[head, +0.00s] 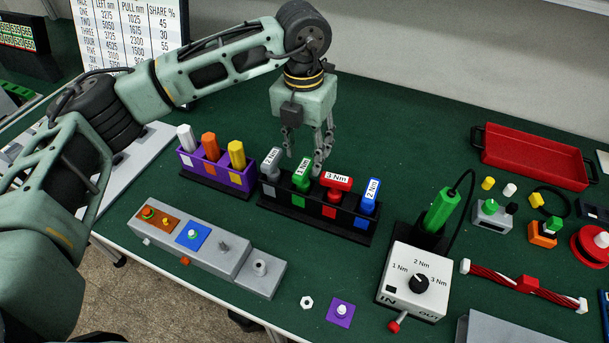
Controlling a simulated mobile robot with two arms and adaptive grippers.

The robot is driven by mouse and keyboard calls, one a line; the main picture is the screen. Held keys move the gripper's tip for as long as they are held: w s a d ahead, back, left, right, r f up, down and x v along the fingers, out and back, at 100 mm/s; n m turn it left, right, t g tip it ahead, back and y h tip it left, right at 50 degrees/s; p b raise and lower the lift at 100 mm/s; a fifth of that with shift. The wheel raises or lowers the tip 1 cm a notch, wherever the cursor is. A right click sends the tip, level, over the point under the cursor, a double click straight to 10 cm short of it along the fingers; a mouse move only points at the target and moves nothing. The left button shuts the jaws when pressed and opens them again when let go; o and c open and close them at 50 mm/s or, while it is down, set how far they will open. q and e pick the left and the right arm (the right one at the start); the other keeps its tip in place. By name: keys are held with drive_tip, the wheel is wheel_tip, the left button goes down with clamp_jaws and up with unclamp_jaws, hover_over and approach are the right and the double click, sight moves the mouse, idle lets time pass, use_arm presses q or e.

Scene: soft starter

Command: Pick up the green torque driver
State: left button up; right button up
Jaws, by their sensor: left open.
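A green torque driver (301,178) with a white label, apparently 1 Nm, stands in a black rack (270,204). A grey driver (270,166) is on its left; red (335,186) and blue (370,196) drivers are on its right. My left gripper (304,152) is open, pointing down over the green driver. Its fingers appear on either side of the driver's top; I cannot tell whether they touch it. A second green tool (441,208), with a black cable, stands upright behind the white dial box (414,280). My right gripper is out of view.
A purple holder (216,174) with white, orange and yellow pieces stands left of the rack. A grey fixture block (190,240) lies in front. A red tray (535,157) and small parts are at the right. The green mat behind the rack is largely clear.

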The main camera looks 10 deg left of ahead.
sight(302, 167)
use_arm(q)
drive_tip(key=shift+w+a, duration=0.1)
drive_tip(key=shift+a, duration=0.35)
drive_tip(key=shift+f+p, duration=0.3)
drive_tip(key=shift+f, duration=0.1)
wheel_tip(302, 167, down, 5)
drive_tip(key=p, duration=0.3)
drive_tip(key=shift+f, duration=0.2)
drive_tip(key=shift+d+f, duration=0.1)
drive_tip(key=shift+f, duration=0.6)
clamp_jaws()
